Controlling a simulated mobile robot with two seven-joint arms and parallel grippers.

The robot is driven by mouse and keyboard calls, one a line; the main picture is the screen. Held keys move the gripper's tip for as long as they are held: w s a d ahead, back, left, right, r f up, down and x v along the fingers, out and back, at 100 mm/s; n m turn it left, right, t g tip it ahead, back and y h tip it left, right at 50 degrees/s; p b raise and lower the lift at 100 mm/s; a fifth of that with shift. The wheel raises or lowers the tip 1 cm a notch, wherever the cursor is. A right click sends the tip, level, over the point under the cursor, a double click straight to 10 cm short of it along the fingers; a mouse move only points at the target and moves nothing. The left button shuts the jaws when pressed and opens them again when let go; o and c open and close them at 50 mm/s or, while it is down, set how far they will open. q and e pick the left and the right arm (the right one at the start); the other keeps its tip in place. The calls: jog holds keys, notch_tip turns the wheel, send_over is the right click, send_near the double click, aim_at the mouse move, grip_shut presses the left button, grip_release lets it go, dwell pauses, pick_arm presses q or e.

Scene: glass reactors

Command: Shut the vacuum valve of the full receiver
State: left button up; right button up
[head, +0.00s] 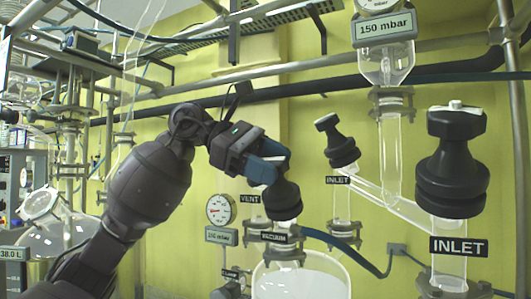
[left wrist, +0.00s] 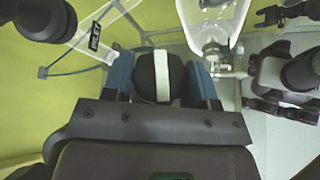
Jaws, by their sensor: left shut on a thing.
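My left gripper (head: 272,170) comes down from the left arm and is shut on the black knob of the vacuum valve (head: 281,202). A VACUUM label (head: 273,237) sits just below that knob. In the left wrist view the blue fingers of the gripper (left wrist: 162,82) flank the round black knob (left wrist: 144,76), whose white stripe runs up and down the picture. Under the valve is a glass receiver (head: 300,283) with whitish contents; its lower part is cut off by the frame.
Two black INLET valves stand to the right, one farther (head: 340,148) and one nearer (head: 452,165). A VENT label (head: 249,199) and a round gauge (head: 219,209) are left of the held knob. A glass vessel with a 150 mbar sign (head: 386,28) hangs at upper right.

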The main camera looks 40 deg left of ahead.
pick_arm(q)
jog(key=shift+r+m+g, duration=0.1)
jog(key=shift+m+g, duration=0.2)
jog(key=shift+g, duration=0.1)
jog(key=o, duration=0.9)
jog(key=p+v, duration=0.1)
jog(key=v, duration=0.9)
jog(key=shift+a+r, duration=0.15)
jog(key=shift+a, duration=0.2)
